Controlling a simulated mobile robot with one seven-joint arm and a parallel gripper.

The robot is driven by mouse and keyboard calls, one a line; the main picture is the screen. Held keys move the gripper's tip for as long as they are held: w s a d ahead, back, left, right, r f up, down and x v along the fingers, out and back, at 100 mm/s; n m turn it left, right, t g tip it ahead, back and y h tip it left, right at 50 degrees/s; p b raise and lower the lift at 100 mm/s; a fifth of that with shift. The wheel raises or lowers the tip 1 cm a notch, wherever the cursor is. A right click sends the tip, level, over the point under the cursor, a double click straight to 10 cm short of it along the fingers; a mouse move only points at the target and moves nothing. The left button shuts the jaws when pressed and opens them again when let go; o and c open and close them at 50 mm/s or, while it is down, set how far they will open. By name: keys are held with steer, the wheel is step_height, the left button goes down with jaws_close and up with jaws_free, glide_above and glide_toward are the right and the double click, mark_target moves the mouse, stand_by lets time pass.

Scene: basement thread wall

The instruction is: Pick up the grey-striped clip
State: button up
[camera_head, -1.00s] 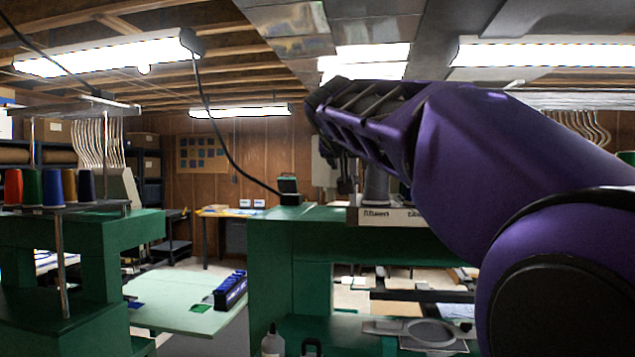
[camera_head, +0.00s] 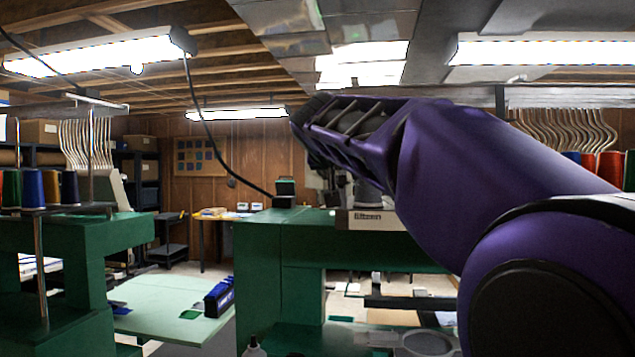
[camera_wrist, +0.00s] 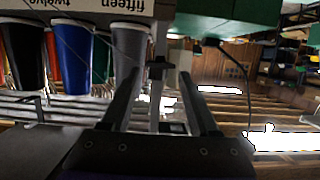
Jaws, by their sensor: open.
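I cannot make out the grey-striped clip in either view. In the wrist view, which is upside down, the two dark fingers of my gripper (camera_wrist: 160,75) are spread apart with nothing held between them. A grey thread cone (camera_wrist: 129,52) stands just left of the fingers, under the lettered machine front. A small dark fitting (camera_wrist: 158,70) shows between the fingertips; I cannot tell what it is. In the head view my purple arm crosses the right half and hides much of the machine behind it.
A green machine (camera_head: 258,270) stands in the middle, with a pale green table (camera_head: 165,308) to its left holding a dark blue rack (camera_head: 219,297). Another green machine (camera_head: 60,270) is at the left. A blue cone (camera_wrist: 73,60) stands near my gripper. Open floor lies behind.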

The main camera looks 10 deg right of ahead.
mark_target(339, 182)
steer(key=shift+w, duration=0.15)
jaws_close()
stand_by(0.5)
step_height(339, 182, up, 18)
steer(key=p, duration=0.7)
